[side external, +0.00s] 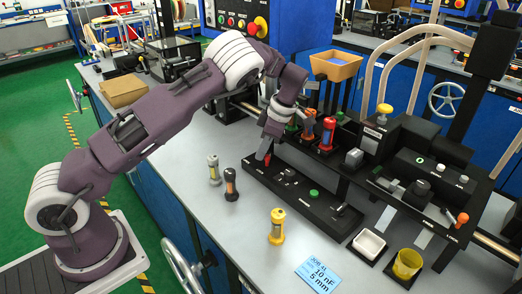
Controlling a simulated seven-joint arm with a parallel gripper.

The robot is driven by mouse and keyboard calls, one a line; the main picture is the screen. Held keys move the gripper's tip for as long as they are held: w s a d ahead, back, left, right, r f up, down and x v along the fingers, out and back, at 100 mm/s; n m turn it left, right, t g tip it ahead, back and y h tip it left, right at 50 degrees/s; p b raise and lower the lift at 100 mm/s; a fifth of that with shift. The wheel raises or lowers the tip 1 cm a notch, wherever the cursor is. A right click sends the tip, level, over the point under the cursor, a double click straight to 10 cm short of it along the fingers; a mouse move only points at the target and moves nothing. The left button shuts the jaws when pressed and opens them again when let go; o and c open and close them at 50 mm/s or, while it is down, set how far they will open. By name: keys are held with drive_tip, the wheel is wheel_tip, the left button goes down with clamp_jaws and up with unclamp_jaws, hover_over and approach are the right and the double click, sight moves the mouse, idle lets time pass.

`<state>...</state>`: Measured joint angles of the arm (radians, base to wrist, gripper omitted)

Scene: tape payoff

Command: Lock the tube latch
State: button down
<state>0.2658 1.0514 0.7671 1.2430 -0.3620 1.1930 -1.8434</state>
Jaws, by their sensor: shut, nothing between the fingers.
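My gripper (264,150) points down at the left end of a long black base (300,193) on the grey bench. Its fingers are shut and hold nothing. A small red part (268,159) shows right by the fingertips; I cannot tell whether they touch it or whether it is the tube latch. A red tube (327,134) stands upright in a black holder to the right, with an orange tube (308,124) beside it, partly behind my wrist. I cannot make out the latch or its position for certain.
Loose upright tubes stand in front: a grey one (214,170), a black-and-orange one (231,184) and a yellow one (277,226). A white tray (368,243), a yellow cup (407,263) and a blue job card (320,275) lie at the right front. Black machinery (420,170) fills the right.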

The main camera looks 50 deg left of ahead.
sight(260, 166)
idle(0.5)
drive_tip(key=s+a, duration=0.2)
drive_tip(key=a, duration=0.1)
drive_tip(key=shift+s+r, duration=0.15)
drive_tip(key=shift+s, duration=0.2)
drive_tip(key=v, duration=1)
